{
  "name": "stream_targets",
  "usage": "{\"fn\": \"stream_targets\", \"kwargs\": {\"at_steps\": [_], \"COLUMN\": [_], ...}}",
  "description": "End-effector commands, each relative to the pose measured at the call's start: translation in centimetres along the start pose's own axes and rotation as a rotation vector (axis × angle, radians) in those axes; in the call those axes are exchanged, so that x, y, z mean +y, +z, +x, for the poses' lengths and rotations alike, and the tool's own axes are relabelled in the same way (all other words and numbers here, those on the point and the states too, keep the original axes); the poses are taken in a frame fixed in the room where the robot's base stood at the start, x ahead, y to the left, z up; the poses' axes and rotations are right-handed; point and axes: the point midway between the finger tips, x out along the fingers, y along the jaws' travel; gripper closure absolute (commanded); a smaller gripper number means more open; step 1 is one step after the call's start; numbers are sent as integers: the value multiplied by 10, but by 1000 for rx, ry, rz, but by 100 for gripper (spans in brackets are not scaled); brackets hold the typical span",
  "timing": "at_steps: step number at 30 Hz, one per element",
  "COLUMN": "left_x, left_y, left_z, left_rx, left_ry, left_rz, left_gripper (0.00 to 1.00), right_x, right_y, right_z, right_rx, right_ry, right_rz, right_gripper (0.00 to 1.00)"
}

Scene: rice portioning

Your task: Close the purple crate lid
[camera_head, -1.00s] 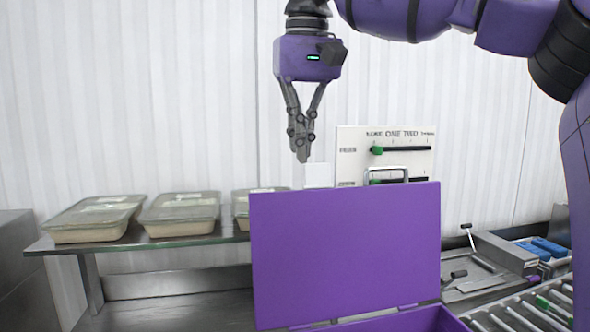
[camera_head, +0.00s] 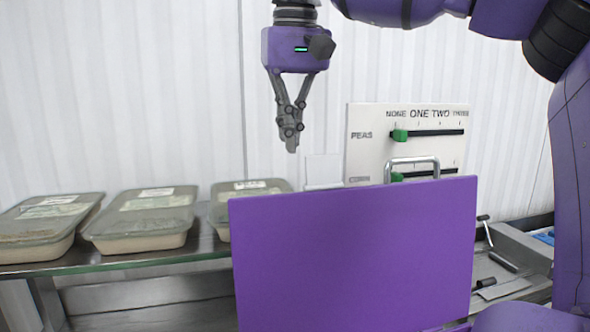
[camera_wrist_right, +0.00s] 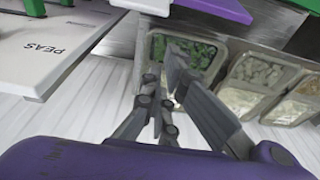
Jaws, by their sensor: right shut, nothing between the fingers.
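The purple crate lid (camera_head: 352,258) stands upright and open in the head view, its broad face toward me. A silver handle (camera_head: 412,162) shows above its top edge. The crate's body is almost wholly hidden below the picture. My right gripper (camera_head: 291,148) hangs pointing down, above and behind the lid's top edge, left of the handle. It is shut and empty, and apart from the lid. In the right wrist view my gripper fingers (camera_wrist_right: 170,80) point toward a strip of purple (camera_wrist_right: 222,8) at the top, probably the lid. My left gripper is not in view.
Lidded trays (camera_head: 145,218) stand on a glass shelf (camera_head: 120,262) at the left. A white board with green sliders (camera_head: 372,128) stands behind the lid. Metal equipment (camera_head: 515,262) is at the right. Open space lies above the trays.

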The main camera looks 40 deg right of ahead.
Motion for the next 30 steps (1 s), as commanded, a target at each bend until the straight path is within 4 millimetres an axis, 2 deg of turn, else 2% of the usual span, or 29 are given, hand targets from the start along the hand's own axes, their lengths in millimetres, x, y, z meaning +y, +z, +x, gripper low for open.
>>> {"fn": "stream_targets", "kwargs": {"at_steps": [3, 9, 10, 12, 17, 30], "left_x": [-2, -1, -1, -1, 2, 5], "left_y": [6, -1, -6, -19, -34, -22], "left_z": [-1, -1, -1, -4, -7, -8], "left_rx": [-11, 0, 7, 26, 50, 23], "left_ry": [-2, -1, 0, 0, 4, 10], "left_rz": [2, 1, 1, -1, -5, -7], "left_gripper": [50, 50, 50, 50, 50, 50], "right_x": [1, 0, 0, 1, 1, 0], "right_y": [1, 1, 3, 16, 32, 38], "right_z": [28, 69, 70, 59, 54, 56], "right_rx": [-4, -3, -1, 5, 4, -1], "right_ry": [0, 0, -1, -5, -3, 0], "right_rz": [0, 0, -2, -3, -1, 1], "right_gripper": [100, 100, 100, 100, 100, 100]}}
